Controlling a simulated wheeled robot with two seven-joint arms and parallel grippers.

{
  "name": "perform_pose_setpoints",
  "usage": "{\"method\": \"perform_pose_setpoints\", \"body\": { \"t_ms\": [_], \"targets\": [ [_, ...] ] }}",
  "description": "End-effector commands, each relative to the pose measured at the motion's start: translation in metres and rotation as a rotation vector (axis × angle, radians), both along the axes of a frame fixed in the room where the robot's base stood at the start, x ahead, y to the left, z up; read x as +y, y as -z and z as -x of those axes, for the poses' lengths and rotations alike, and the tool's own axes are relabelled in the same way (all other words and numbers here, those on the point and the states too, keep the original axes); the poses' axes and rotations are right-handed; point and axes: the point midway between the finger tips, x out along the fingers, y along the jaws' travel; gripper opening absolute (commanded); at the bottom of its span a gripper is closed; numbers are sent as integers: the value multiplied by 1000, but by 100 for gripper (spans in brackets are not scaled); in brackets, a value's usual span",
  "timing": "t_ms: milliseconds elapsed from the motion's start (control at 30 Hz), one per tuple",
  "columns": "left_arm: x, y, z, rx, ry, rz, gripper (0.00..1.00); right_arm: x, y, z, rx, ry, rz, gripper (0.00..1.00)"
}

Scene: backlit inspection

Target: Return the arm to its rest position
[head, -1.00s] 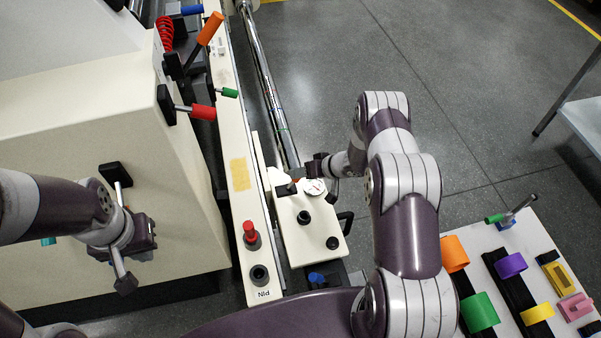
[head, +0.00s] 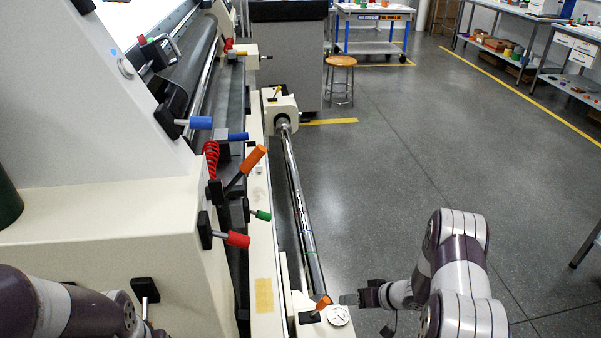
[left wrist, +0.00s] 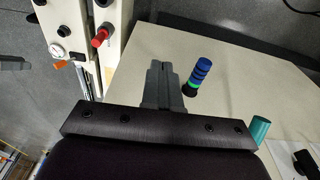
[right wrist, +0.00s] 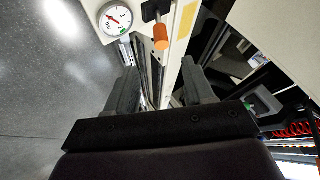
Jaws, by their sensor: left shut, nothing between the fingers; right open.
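My right gripper (head: 348,298) is at the lower middle of the head view, just right of an orange-tipped handle (head: 322,303) and a round dial gauge (head: 338,316). In the right wrist view its two fingers (right wrist: 157,88) stand apart with nothing between them; the gauge (right wrist: 115,19) and orange handle (right wrist: 160,35) lie beyond the tips.
The cream machine (head: 110,235) fills the left, with red (head: 237,240), blue (head: 200,123) and green (head: 263,215) handles jutting out. A long shiny roller (head: 302,205) runs away from me. The grey floor (head: 420,150) right of it is clear. A stool (head: 341,75) stands far back.

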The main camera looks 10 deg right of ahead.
Motion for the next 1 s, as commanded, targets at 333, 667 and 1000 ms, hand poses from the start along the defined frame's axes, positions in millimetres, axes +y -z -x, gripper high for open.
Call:
{"method": "perform_pose_setpoints", "body": {
  "t_ms": [333, 667, 1000],
  "targets": [
    [0, -1, 0, 0, 0, 0, 0, -63, -14, 76, 315, 60, 541, 53],
    [0, 0, 0, 0, 0, 0, 0, 36, -169, 200, 617, 44, 569, 53],
    [0, -88, 0, -2, 0, 0, 0, 79, -306, 200, 437, 6, 558, 53]
  ]
}}
